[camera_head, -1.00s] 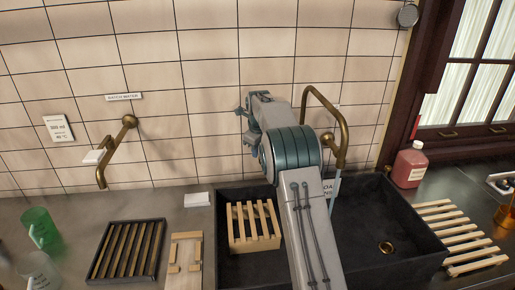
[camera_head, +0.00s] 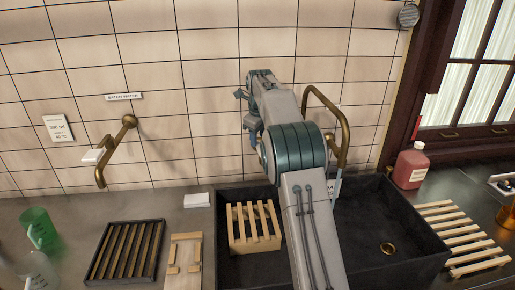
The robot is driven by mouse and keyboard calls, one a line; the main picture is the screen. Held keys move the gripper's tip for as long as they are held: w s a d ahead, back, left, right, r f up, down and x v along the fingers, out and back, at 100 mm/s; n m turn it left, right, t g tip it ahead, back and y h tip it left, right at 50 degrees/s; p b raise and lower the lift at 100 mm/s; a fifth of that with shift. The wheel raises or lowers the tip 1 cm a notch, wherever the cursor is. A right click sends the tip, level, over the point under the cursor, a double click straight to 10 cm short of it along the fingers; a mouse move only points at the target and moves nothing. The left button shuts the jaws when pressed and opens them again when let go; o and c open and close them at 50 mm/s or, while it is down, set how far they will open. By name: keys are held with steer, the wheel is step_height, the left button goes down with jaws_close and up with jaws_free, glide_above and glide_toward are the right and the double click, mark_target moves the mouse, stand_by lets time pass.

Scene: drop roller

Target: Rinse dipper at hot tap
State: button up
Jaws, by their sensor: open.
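A brass tap (camera_head: 345,135) with a tall bent spout rises behind the right part of the dark sink (camera_head: 425,262). A sign beside it is mostly covered by my arm. Another brass tap (camera_head: 103,165) on the left wall has the sign "BATCH WATER" (camera_head: 124,97). I cannot make out a dipper for certain. My gripper (camera_head: 246,112) is at the far end of my arm, above the sink's back edge and left of the tall tap. It is open, partly hidden by the wrist, and no held object shows.
A wooden slatted rack (camera_head: 240,236) sits in the sink's left part. A dark slatted tray (camera_head: 125,252), a wooden board (camera_head: 185,262) and a green jug (camera_head: 38,230) stand left. A red bottle (camera_head: 411,167) and slats (camera_head: 462,238) are right.

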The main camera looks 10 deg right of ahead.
steer(key=v, duration=0.7)
steer(key=shift+r, duration=0.1)
steer(key=s+a+n, duration=0.2)
steer(key=s+n, duration=1.8)
steer(key=s, duration=1.2)
steer(key=shift+a+f+t+y, duration=0.3)
steer(key=shift+f, duration=0.15)
steer(key=s+f+n, duration=0.2)
steer(key=s, duration=0.1)
steer(key=s+f+n, duration=0.2)
steer(key=s, duration=0.2)
steer(key=s+f+n, duration=0.3)
steer(key=s, duration=0.1)
steer(key=shift+s+a+f, duration=0.1)
steer(key=shift+a, duration=0.3)
steer(key=shift+c, duration=0.6)
steer(key=shift+s+f, duration=0.2)
steer(key=shift+f, duration=0.05)
steer(key=shift+c, duration=0.7)
